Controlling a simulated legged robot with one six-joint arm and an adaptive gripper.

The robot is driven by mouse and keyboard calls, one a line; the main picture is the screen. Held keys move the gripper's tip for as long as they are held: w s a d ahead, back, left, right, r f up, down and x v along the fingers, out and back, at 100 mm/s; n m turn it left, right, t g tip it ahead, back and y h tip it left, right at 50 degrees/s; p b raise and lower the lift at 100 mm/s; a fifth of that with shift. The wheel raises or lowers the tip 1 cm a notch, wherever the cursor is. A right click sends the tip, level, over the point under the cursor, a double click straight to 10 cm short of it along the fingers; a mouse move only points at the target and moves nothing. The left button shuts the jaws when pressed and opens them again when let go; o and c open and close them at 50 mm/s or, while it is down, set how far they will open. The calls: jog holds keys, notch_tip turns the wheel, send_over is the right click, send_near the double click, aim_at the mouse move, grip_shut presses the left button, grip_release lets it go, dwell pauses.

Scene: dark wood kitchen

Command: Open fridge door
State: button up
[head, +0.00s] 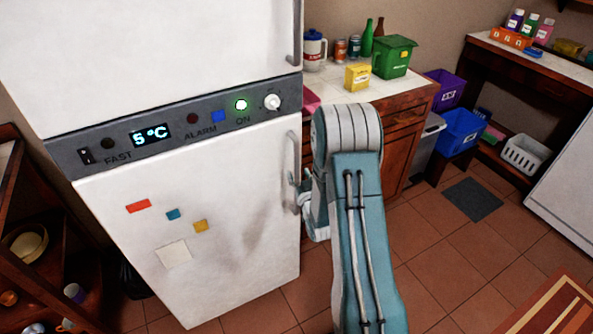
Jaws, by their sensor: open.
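The white fridge stands at the left in the head view, with a grey control panel (180,125) reading 5 °C between its two doors. The lower fridge door (215,200) looks shut and carries several small magnets and a note. Its vertical handle (294,172) is at the door's right edge. My gripper (298,190) is open beside this handle, largely hidden behind my teal arm. I cannot tell whether a finger touches the handle. The upper door (150,50) also looks shut, with its own handle (296,35) at the right edge.
A wooden counter (405,118) right of the fridge holds a green bin (394,56), a yellow box (357,77), bottles and cans. Purple and blue bins (462,130) stand beyond it. A wooden shelf (50,230) is at left. The tiled floor (440,235) right of my arm is mostly clear.

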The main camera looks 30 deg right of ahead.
jog(key=shift+w+d, duration=0.2)
jog(key=shift+w, duration=0.9)
jog(key=shift+c, duration=0.3)
grip_shut()
jog(key=shift+s, duration=0.1)
